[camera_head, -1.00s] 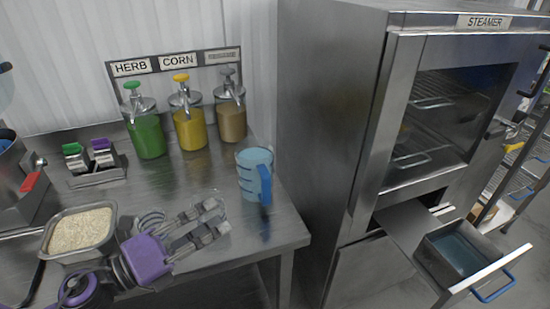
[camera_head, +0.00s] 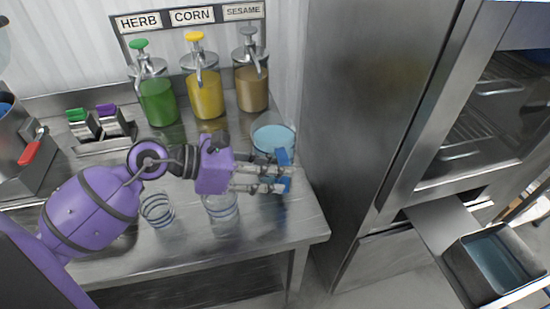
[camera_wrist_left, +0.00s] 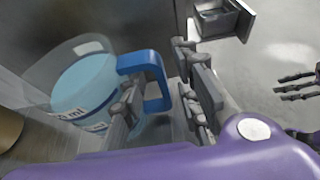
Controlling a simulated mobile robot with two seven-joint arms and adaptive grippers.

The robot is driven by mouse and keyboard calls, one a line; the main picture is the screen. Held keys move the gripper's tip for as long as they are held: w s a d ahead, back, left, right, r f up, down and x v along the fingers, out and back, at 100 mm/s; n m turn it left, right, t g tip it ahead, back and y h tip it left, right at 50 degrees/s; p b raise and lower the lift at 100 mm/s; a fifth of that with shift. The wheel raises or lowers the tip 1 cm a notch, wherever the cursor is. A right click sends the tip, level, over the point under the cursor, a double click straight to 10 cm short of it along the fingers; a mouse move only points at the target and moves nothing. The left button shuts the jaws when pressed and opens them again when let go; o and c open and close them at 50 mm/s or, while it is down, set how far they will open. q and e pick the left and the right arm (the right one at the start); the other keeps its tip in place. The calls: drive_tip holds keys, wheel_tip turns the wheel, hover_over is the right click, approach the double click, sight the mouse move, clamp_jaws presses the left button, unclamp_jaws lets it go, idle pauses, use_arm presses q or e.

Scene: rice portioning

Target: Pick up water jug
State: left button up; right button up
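The water jug (camera_head: 272,132) is clear with blue water and a blue handle, upright on the steel counter at its right end. It also shows in the left wrist view (camera_wrist_left: 85,92). My left gripper (camera_head: 284,178) is at the handle and partly hides it in the head view. In the left wrist view the blue handle (camera_wrist_left: 158,72) stands between the fingers of my left gripper (camera_wrist_left: 165,100), which look apart with a small gap. Grey fingers of my right gripper (camera_wrist_left: 298,108) show at the right edge of that view, spread apart and empty.
Herb (camera_head: 158,102), corn (camera_head: 205,95) and sesame (camera_head: 252,90) pump dispensers stand behind the jug. Two clear glasses (camera_head: 157,210) (camera_head: 221,215) stand below my left arm. The steamer (camera_head: 365,120) is at the right, with an open drawer (camera_head: 490,265).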

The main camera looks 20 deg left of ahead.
use_arm(q)
drive_tip(key=shift+w+d+f, duration=0.2)
drive_tip(key=shift+d, duration=0.15)
drive_tip(key=shift+c, duration=0.2)
clamp_jaws()
drive_tip(key=shift+r, duration=0.15)
